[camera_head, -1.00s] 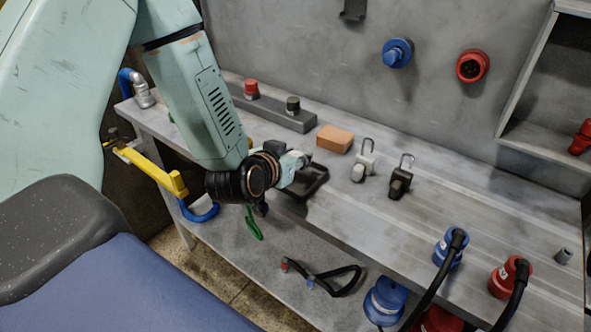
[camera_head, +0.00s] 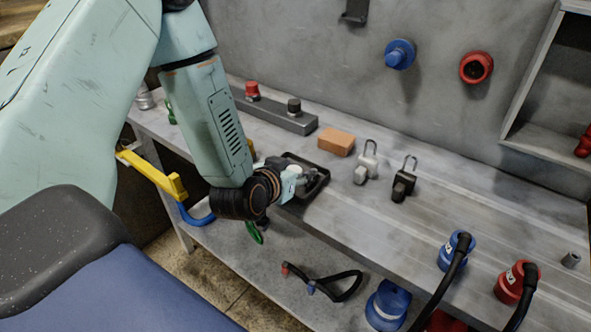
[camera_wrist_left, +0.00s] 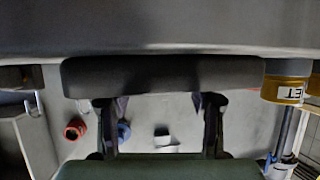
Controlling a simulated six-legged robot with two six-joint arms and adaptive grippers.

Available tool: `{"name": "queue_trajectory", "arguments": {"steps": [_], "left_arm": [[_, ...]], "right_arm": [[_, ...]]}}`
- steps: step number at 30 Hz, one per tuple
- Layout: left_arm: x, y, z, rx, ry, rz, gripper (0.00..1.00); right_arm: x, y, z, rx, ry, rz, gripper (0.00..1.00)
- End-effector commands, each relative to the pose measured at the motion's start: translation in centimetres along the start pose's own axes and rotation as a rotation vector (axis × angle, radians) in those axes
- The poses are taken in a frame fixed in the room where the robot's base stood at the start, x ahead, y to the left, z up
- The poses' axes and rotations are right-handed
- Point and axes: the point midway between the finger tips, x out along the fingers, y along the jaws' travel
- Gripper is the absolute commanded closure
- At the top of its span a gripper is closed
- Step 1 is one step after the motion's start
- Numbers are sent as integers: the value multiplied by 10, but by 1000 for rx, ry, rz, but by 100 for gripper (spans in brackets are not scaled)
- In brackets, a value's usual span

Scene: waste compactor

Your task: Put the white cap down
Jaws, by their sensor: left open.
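My left gripper (camera_head: 303,178) is over the black tray (camera_head: 322,181) near the front edge of the bench. Its two dark fingers are spread apart in the left wrist view (camera_wrist_left: 159,125), with nothing clearly held between them. A small pale shape shows by the fingertips in the head view, but I cannot tell whether it is the white cap or part of the gripper. I cannot make out the white cap for certain in any view. My right gripper is out of view.
An orange block (camera_head: 336,141), a white padlock (camera_head: 366,165) and a black padlock (camera_head: 403,182) stand right of the tray. A grey box with red and black buttons (camera_head: 276,115) lies behind. Blue (camera_head: 456,252) and red (camera_head: 511,283) plugs stand front right. The middle bench is clear.

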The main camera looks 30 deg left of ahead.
Motion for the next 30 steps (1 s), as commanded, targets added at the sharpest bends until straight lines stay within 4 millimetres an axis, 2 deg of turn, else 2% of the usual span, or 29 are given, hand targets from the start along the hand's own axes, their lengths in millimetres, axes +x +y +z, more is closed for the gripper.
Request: {"name": "queue_trajectory", "arguments": {"steps": [10,20,25,30], "left_arm": [[-4,0,-5,-1,-2,0,44],[-69,0,-5,-8,-5,0,44],[-98,0,-7,-6,-5,-1,44],[-106,0,-6,4,-4,-1,44]], "right_arm": [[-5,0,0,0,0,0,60],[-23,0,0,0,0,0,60],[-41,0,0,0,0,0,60],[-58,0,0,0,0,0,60]]}}
